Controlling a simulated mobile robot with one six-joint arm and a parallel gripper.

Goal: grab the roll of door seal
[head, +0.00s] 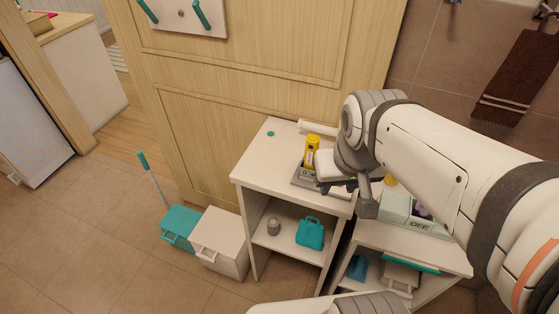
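I cannot say for sure which thing is the roll of door seal. A small grey roll-like object (274,226) stands on the lower shelf of the white shelf unit (262,178). A white cylinder (317,127) lies at the back of the unit's top. My gripper (347,190) is above the right part of that top, beside a yellow canister (312,150) in a grey tray (300,180). The arm hides part of the tray, and the gap between the fingers is not clear.
A teal bag-like object (310,233) is on the lower shelf. A second low unit (455,262) with boxes stands at the right. A teal bin (180,227) and a white bin (220,242) stand on the floor at the left. The tiled floor at the front left is clear.

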